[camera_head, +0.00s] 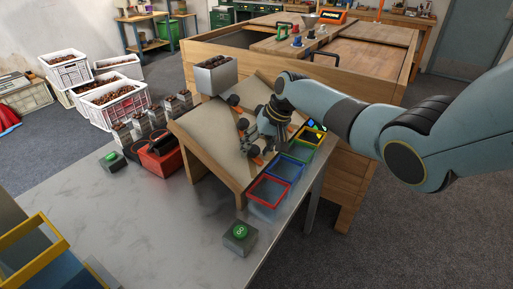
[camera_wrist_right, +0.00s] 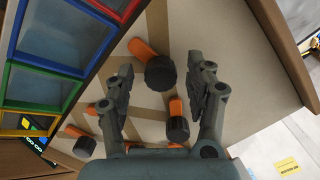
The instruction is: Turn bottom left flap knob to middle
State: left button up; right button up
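A tilted wooden board (camera_head: 205,125) carries several orange flaps with black knobs. My right gripper (camera_head: 255,142) is low over the board's lower part and hides some of them. In the right wrist view my right gripper (camera_wrist_right: 160,65) is open. A black knob (camera_wrist_right: 160,73) with its orange flap (camera_wrist_right: 142,49) shows between the fingertips; I cannot tell whether they touch it. A second knob (camera_wrist_right: 178,129) shows nearer the palm, and a third knob (camera_wrist_right: 84,147) is at the lower left. Which of them is the bottom left one is not clear. My left gripper is out of view.
Red (camera_head: 268,203), blue (camera_head: 284,179) and green (camera_head: 306,155) framed bins line the board's lower edge. A metal hopper (camera_head: 215,76) stands at its top. A green button box (camera_head: 240,238) and a red container (camera_head: 160,160) are on the table.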

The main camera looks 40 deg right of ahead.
jog(key=v, duration=1.2)
dwell(0.3)
